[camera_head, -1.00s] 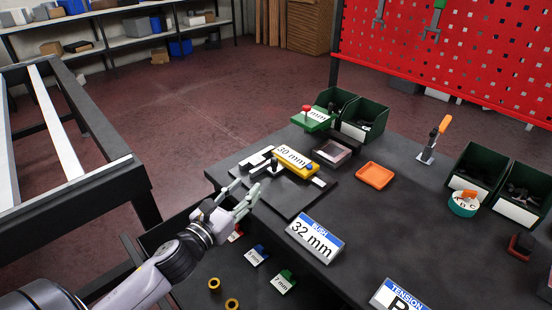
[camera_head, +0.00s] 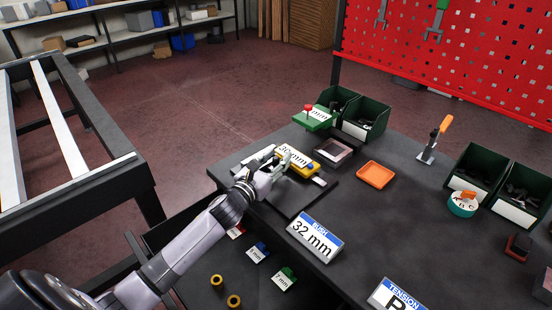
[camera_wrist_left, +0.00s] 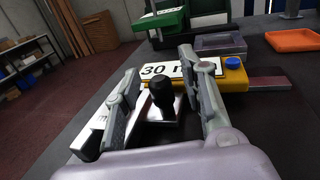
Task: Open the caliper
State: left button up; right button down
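The caliper (camera_head: 311,166) lies on a dark mat at the table's left part. It has a yellow body with a "30 mm" label and a blue knob, which also show in the left wrist view (camera_wrist_left: 234,80). A black upright knob (camera_wrist_left: 161,92) stands on a light metal part of it. My left gripper (camera_head: 281,162) is over the caliper's left part. In the left wrist view its two fingers (camera_wrist_left: 158,85) are apart, one on each side of the black knob; I see a gap around the knob. My right gripper is not in view.
A "32 mm" sign (camera_head: 314,238) stands near the table's front edge. An orange tray (camera_head: 375,175) and a grey box (camera_head: 333,152) lie to the right of the caliper. A green block (camera_head: 313,120) and green bins (camera_head: 364,120) stand behind. The table's middle is clear.

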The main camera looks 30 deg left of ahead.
pick_arm(q)
jog(key=shift+c, duration=0.3)
grip_shut()
dwell(0.6)
